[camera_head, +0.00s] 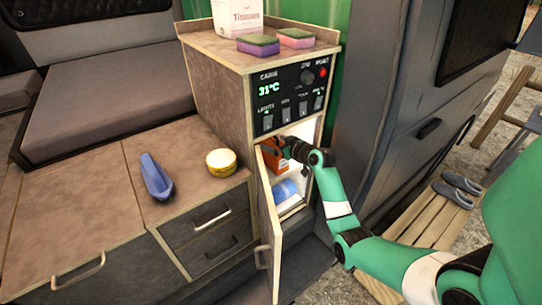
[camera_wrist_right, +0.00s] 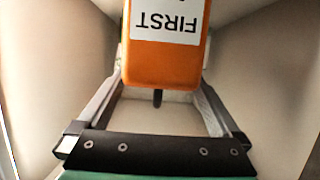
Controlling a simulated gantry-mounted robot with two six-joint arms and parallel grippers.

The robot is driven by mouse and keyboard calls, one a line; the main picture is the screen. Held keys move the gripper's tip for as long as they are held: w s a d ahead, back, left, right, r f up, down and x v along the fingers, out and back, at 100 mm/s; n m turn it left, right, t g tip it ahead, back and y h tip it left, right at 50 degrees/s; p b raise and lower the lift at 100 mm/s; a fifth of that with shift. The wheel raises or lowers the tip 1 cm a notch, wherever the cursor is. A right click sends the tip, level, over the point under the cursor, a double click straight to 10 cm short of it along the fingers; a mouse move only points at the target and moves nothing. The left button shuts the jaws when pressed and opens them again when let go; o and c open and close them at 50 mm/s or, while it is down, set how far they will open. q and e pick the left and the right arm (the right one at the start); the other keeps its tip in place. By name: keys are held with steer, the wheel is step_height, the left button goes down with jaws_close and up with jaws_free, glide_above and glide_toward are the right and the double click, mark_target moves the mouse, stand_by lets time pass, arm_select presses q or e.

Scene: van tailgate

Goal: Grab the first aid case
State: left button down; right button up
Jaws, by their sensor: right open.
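The first aid case is an orange box (camera_head: 274,160) on the upper shelf inside the open cabinet, partly hidden by my right gripper and the door. In the right wrist view the case (camera_wrist_right: 160,66) shows its orange side and a white label reading "FIRST" upside down. My right gripper (camera_head: 283,147) reaches into the cabinet opening at the case. In the wrist view its two fingers are spread apart, with the near end of the case between or just beyond their tips. I cannot tell whether they touch it. My left gripper is not in view.
The cabinet door (camera_head: 268,232) stands open towards the front. A blue rolled item (camera_head: 284,190) lies on the lower shelf. The control panel (camera_head: 290,96) is right above the opening. Pale inner walls (camera_wrist_right: 50,60) stand close on both sides of the gripper.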

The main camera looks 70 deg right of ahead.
mark_target(272, 141)
steer(key=x, duration=0.3)
steer(key=shift+d, duration=0.15)
steer(key=shift+c, duration=0.2)
steer(key=shift+r, duration=0.1)
jaws_close()
